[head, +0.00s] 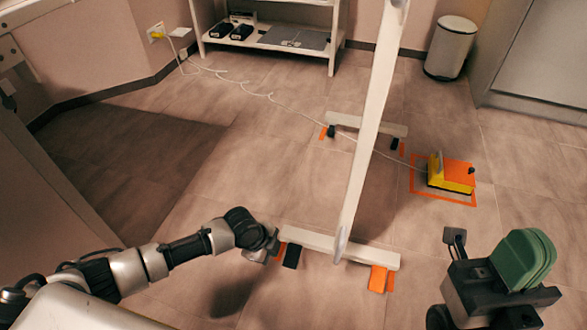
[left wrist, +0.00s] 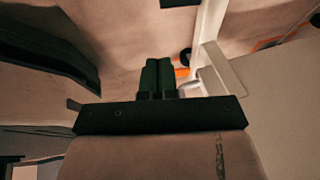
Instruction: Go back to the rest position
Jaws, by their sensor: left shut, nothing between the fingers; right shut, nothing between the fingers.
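My right gripper (head: 525,256) shows at the lower right of the head view, its green fingers together with nothing between them. It is above the floor, apart from the stand. My left arm reaches in from the lower left of the head view and ends near the stand's near foot; its fingers are hard to make out there. In the left wrist view my left gripper (left wrist: 157,74) has its two green fingers side by side, shut and empty.
A white upright panel, seen edge-on (head: 370,130), stands on two feet, the near one (head: 365,252) close to my left arm. A yellow and orange pedal box (head: 452,174) sits inside orange floor tape. A white cable crosses the floor. A shelf (head: 338,45) and bin (head: 451,47) stand behind.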

